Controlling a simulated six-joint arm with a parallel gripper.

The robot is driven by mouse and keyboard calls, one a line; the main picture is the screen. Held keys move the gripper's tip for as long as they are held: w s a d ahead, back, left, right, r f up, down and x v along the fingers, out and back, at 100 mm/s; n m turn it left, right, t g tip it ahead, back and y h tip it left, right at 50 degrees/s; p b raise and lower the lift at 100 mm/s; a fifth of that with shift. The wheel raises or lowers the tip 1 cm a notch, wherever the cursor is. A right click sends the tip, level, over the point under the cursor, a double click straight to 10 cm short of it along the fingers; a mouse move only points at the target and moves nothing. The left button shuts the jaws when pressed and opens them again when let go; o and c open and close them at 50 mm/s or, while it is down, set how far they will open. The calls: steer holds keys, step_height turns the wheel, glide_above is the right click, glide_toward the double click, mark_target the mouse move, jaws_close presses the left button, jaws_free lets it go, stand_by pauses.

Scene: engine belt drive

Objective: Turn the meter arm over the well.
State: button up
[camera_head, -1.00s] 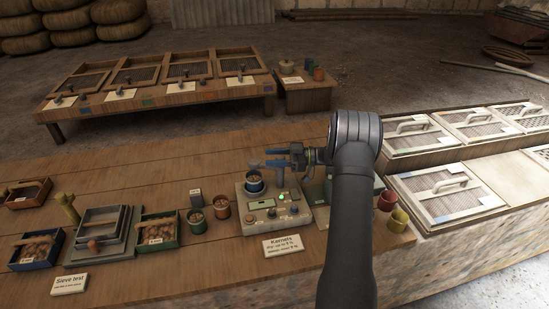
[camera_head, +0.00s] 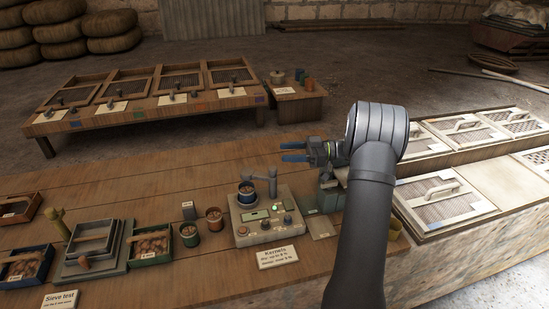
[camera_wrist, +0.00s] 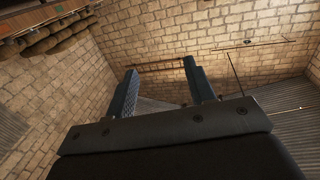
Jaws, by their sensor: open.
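The kernel meter (camera_head: 268,228) is a pale box with a small screen, a green light and knobs, on the wooden bench.
A "Kernels" sign (camera_head: 278,257) lies in front. A green device (camera_head: 330,196) stands right, close below my gripper. Lidded screen trays (camera_head: 447,200) lie farther right. The bench behind the meter is clear.

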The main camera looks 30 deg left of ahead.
steer(key=d, duration=0.1)
steer(key=d+r, duration=0.2)
steer(key=shift+w+d, duration=0.25)
